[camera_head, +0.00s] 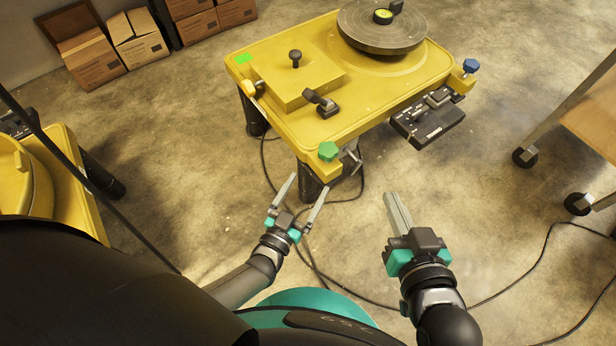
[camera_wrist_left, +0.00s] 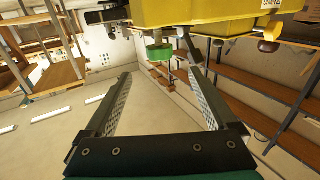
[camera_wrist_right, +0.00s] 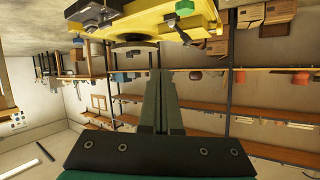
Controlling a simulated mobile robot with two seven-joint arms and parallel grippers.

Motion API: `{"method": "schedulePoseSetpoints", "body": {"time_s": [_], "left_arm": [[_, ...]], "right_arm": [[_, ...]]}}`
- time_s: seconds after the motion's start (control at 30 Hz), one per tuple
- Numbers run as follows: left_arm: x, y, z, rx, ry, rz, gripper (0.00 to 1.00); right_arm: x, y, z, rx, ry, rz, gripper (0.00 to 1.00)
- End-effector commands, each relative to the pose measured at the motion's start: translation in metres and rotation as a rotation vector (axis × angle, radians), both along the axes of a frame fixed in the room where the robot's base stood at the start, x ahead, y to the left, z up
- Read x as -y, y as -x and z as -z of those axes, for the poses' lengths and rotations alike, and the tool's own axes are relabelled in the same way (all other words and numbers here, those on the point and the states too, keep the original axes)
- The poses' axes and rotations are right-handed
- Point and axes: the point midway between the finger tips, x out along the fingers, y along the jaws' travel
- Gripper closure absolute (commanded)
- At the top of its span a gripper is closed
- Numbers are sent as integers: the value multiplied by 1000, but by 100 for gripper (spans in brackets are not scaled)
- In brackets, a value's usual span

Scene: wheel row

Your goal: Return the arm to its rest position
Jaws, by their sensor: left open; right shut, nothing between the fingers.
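My left gripper (camera_head: 297,200) is open and empty in the head view, in front of the near corner of a yellow machine table (camera_head: 385,95). Its two spread fingers also show in the left wrist view (camera_wrist_left: 160,95), with nothing between them. My right gripper (camera_head: 393,196) is shut and empty, to the right of the left one and below the table's front edge. Its fingers lie together in the right wrist view (camera_wrist_right: 159,75). Both grippers are apart from the table, over the floor.
The table carries a dark turntable (camera_head: 380,28), a green knob (camera_head: 328,151), a blue knob (camera_head: 470,66) and a control box (camera_head: 428,118) on its edge. Cables cross the floor. A wheeled cart (camera_head: 590,120) stands right, boxes (camera_head: 92,60) at back left, yellow equipment (camera_head: 65,165) at left.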

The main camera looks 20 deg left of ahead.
Motion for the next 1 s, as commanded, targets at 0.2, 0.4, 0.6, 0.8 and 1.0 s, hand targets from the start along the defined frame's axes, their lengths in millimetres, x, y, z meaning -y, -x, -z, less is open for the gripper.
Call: {"method": "schedulePoseSetpoints", "body": {"time_s": [0.2,0.4,0.6,0.8,1.0], "left_arm": [[0,0,0,0,0,0,9],[-3,5,2,-53,-14,5,9],[-14,26,17,-255,-66,19,9],[-31,61,36,-494,-121,22,9],[-54,108,49,-734,-177,15,9]], "right_arm": [[0,-3,-2,5,3,0,100],[4,-1,15,-39,27,0,100],[19,4,68,-172,108,8,100],[47,23,125,-327,196,21,100],[82,55,170,-485,279,39,100]]}}
